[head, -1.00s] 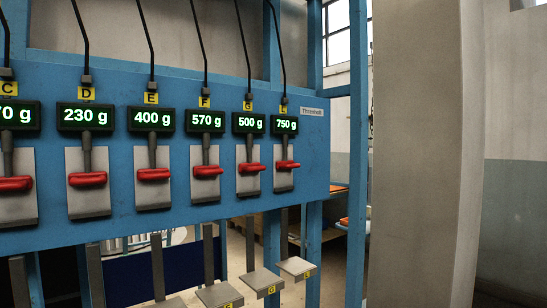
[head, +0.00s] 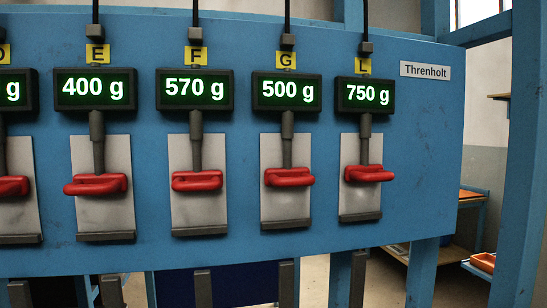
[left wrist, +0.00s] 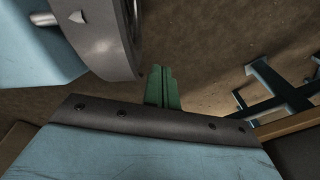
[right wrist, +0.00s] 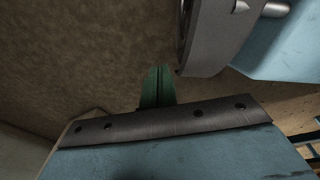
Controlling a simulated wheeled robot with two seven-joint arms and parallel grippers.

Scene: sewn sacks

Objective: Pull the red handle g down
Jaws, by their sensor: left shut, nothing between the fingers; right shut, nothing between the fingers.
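The red handle g (head: 289,177) shows in the head view below the yellow G label (head: 286,61) and its display (head: 287,92), which reads 500 g. It hangs from a dark stem in front of a pale grey plate (head: 286,204), above the dark ledge at the plate's foot. Neither gripper shows in the head view, and nothing touches the handle there. My left gripper (left wrist: 162,87) shows its green fingers closed together and empty in the left wrist view, over brown floor. My right gripper (right wrist: 157,87) is likewise shut and empty in the right wrist view.
Similar red handles flank it: F (head: 197,181) on the left at 570 g, and one labelled L (head: 368,173) on the right at 750 g. All sit on a blue panel (head: 425,150) with a Threnholt plate (head: 425,70). A blue post (head: 518,180) stands at right.

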